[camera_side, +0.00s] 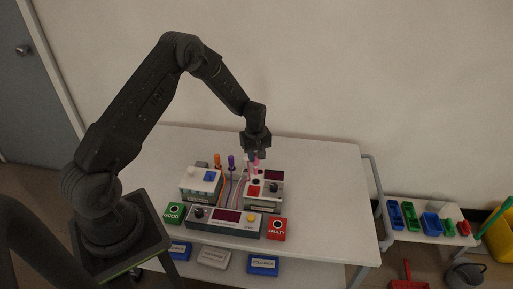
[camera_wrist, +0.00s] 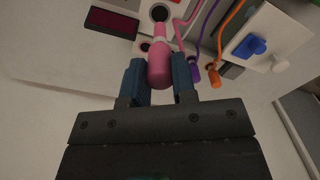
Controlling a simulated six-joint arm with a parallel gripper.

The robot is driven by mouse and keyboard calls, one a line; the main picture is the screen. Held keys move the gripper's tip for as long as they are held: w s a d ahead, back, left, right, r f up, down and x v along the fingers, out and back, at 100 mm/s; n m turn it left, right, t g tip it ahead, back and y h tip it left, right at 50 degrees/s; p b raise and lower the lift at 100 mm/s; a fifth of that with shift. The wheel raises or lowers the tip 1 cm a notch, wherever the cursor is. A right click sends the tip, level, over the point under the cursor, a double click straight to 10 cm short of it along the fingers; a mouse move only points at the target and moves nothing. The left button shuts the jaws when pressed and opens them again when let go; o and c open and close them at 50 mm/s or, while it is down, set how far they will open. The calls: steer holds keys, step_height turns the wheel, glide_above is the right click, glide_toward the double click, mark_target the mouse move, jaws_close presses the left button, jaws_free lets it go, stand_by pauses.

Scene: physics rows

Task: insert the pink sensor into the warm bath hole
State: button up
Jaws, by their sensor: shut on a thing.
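My gripper (camera_side: 256,153) is above the grey box with the red-marked top (camera_side: 255,189), at the right of the bench. In the wrist view its two blue fingers (camera_wrist: 160,76) are shut on the pink sensor (camera_wrist: 159,62), one on each side. The sensor's narrow end and pink cable point away from the gripper. The sensor also shows just below the gripper in the side view (camera_side: 256,161). I cannot read which bath is the warm one, nor tell whether the tip touches.
Purple (camera_side: 231,160) and orange (camera_side: 217,159) sensors stand behind, left of the gripper, with cables. A white box with blue parts (camera_side: 201,182) is left. A console (camera_side: 223,220) sits in front, between the green GOOD box (camera_side: 174,213) and red FAULTY box (camera_side: 277,229). The bench's right side is clear.

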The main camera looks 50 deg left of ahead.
mark_target(256, 173)
steer(key=shift+f, duration=1.8)
steer(key=shift+f, duration=2.8)
stand_by(0.7)
steer(key=o, duration=1.3)
steer(key=shift+w, duration=0.1)
steer(key=shift+w+r, duration=0.1)
steer(key=shift+r, duration=0.05)
steer(key=shift+o, duration=0.4)
steer(key=shift+w+r, duration=0.1)
steer(key=shift+r, duration=0.75)
steer(key=shift+s+r, duration=0.15)
steer(key=shift+r, duration=1)
steer(key=shift+s+r, duration=0.1)
steer(key=shift+r, duration=1.05)
